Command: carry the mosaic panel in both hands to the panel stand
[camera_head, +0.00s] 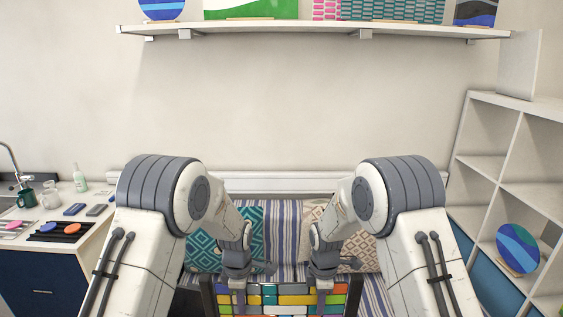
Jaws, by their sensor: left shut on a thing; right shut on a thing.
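The mosaic panel (284,300) shows at the bottom of the head view, with rows of coloured tiles in a dark frame. Its lower part is cut off by the picture edge. My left gripper (238,284) is shut on the panel near its top left. My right gripper (324,284) is shut on it near its top right. The panel looks about level between the two. I cannot pick out the panel stand in this view.
Behind the panel is a striped seat (284,228) with a teal cushion (254,220) and a beige cushion (318,215). A counter (70,262) with small items stands left. A white cubby shelf (484,97) stands right. A wall shelf (310,30) hangs above.

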